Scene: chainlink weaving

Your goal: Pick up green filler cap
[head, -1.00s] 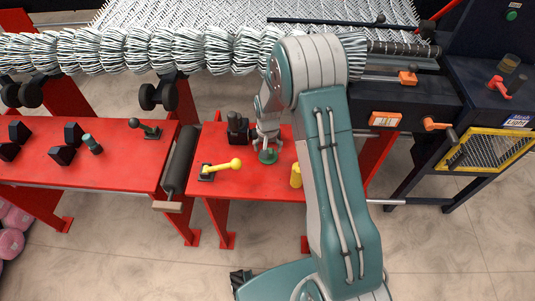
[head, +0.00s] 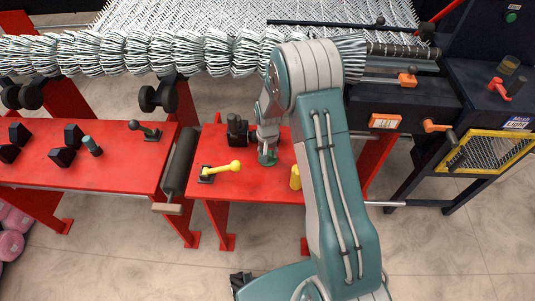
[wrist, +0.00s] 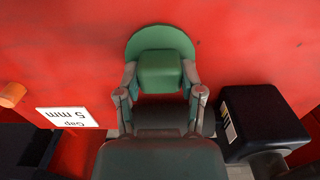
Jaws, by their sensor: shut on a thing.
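The green filler cap (wrist: 160,72) has a round flange and a squarish raised grip, and stands on the red table (head: 228,185). In the wrist view my gripper (wrist: 160,88) has one finger on each side of the raised grip and is shut on it. In the head view my gripper (head: 267,152) points down onto the cap (head: 266,161), whose flange shows as a green rim below the fingers. The cap appears to be at the table surface; I cannot tell any gap beneath it.
A black block (wrist: 262,118) stands close to the right of my gripper in the wrist view, with a "Gap 5 mm" label (wrist: 67,118) at left. A yellow-handled lever (head: 222,168) and a yellow cylinder (head: 295,178) flank the cap in the head view.

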